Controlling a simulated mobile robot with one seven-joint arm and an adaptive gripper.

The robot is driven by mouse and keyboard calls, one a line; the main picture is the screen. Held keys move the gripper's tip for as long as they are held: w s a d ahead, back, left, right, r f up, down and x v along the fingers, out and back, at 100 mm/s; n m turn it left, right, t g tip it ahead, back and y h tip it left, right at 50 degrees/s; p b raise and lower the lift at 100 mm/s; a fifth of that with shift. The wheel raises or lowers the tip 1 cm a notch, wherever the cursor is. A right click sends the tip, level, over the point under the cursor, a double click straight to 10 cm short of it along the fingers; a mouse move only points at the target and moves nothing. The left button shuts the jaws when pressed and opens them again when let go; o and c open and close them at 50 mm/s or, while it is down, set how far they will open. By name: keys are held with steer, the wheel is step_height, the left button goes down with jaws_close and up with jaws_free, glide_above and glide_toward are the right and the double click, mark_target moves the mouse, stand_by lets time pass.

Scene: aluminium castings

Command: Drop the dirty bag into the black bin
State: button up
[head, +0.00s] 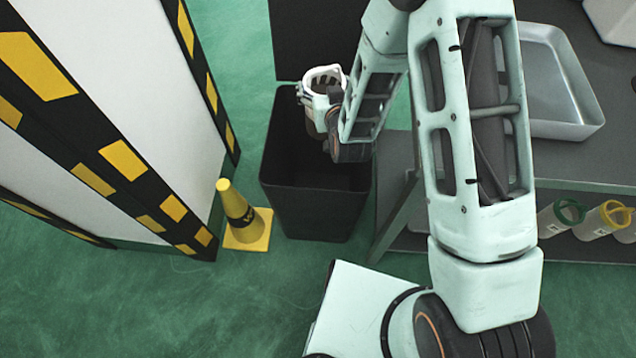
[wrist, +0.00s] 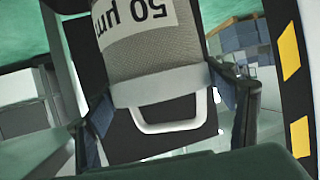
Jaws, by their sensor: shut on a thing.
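The dirty bag is a grey-beige mesh filter bag (wrist: 155,62) with a white collar, a white loop handle and a printed "50 µm" label, upside down in the wrist view. My gripper (head: 328,100) is shut on the bag's collar, one finger on each side. In the head view the bag (head: 316,122) hangs over the open black bin (head: 312,212), its white ring up and its body partly hidden by my gripper. The bin's lid stands raised at the back. I cannot tell how far the bag's lower end reaches into the bin.
A grey workbench (head: 560,165) with a metal tray (head: 552,85) is right. Several ringed bags (head: 603,218) lie on its lower shelf.

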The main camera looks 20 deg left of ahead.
steer(key=shift+f+b, duration=0.75)
steer(key=shift+f, duration=1.25)
steer(key=o, duration=1.8)
steer(key=shift+s+d, duration=0.1)
steer(key=shift+v, duration=3.65)
